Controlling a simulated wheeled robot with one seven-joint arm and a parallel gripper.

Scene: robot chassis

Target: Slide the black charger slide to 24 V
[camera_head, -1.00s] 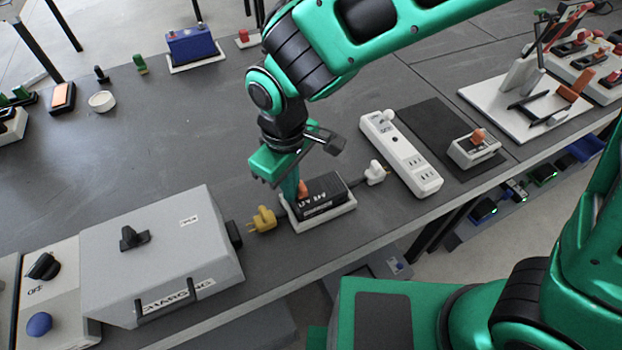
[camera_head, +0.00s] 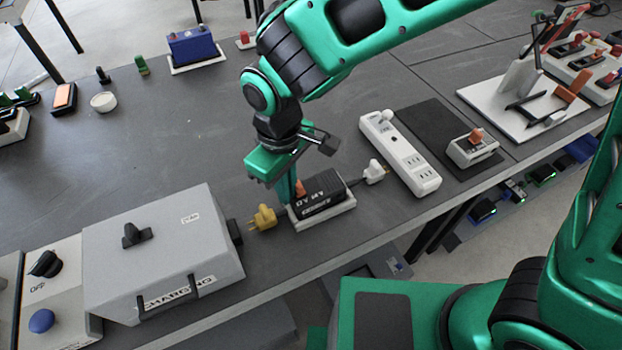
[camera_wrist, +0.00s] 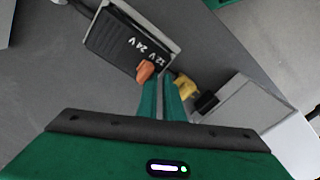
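The black charger (camera_head: 325,192) sits on a white base (camera_head: 327,218) near the table's front edge. The charger also shows in the wrist view (camera_wrist: 108,48), with its 12 V and 24 V marks. Its orange slide (camera_wrist: 147,70) is at the edge beside these marks; which mark it lines up with is hard to tell. The left finger's tip is at the slide, which does not clearly lie between the fingers.
A yellow plug (camera_head: 263,217) lies just left of the charger. A grey charging box (camera_head: 160,255) stands further left. A white plug (camera_head: 375,171) and a power strip (camera_head: 400,152) are to the right. The table behind my gripper is mostly clear.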

